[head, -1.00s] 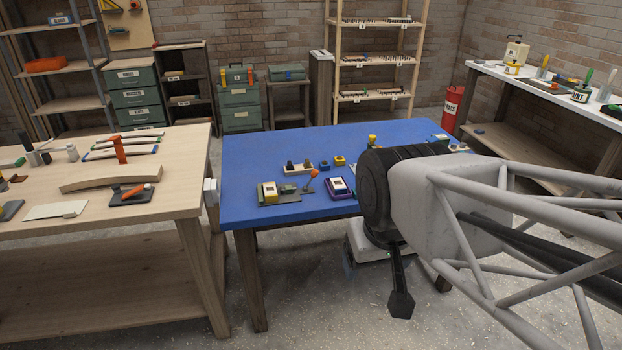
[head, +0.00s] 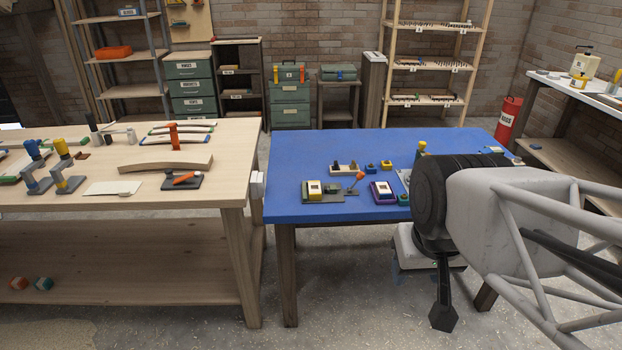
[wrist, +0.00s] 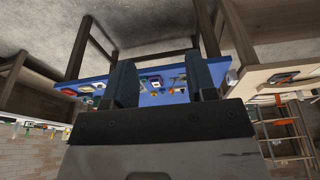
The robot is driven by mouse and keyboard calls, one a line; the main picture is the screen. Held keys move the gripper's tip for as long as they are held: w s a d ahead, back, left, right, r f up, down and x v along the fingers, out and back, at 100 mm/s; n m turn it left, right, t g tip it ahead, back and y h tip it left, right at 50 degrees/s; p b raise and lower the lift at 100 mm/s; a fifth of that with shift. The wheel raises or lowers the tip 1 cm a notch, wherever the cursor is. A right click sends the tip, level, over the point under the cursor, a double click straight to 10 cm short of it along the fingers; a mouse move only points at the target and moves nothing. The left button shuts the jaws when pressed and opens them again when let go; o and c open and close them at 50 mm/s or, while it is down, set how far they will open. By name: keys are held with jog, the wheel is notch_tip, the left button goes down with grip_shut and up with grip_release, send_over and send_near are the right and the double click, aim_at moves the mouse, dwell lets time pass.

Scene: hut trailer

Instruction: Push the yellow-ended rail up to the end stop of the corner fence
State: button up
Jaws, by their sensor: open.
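My gripper (wrist: 160,62) is open, with nothing between its two dark fingers in the wrist view. In the head view, a dark tip (head: 443,312) at the end of my arm hangs in front of the blue table, clear of the tabletops. Several slim pale rails (head: 178,139) with coloured ends lie toward the back of the wooden table at left. I cannot make out a yellow end on any of them. I cannot pick out the corner fence or its end stop.
The wooden table (head: 120,205) also holds a curved wooden piece (head: 165,164), an orange-handled tool (head: 184,178) and clamps (head: 66,180). The blue table (head: 310,150) holds several small boxes and parts. A gap separates the tables. Shelves and drawers line the back wall.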

jog(key=shift+w+a, duration=0.15)
jog(key=shift+w, duration=0.25)
jog(key=shift+c, duration=1.1)
jog(key=w+m, duration=0.1)
jog(key=w+a+m, duration=0.1)
jog(key=w, duration=0.1)
jog(key=w+m+y, duration=0.1)
jog(key=w, duration=0.1)
jog(key=shift+w+a+t, duration=0.1)
jog(key=shift+a+t, duration=0.3)
grip_shut()
jog(key=w+a+f+m+t+y, duration=0.1)
jog(key=w+a+f+m+t, duration=0.15)
jog(key=w+m, duration=0.65)
jog(key=w+a+f+m+t+y, duration=0.1)
jog(key=w+a+f+m, duration=0.3)
jog(key=w, duration=1)
jog(key=w+a+f+m+t+h, duration=0.2)
jog(key=w+f+m+h, duration=0.1)
jog(key=w+f+m, duration=1.3)
jog(key=w+m, duration=0.1)
jog(key=m, duration=0.2)
jog(key=shift+w+a+m, duration=0.3)
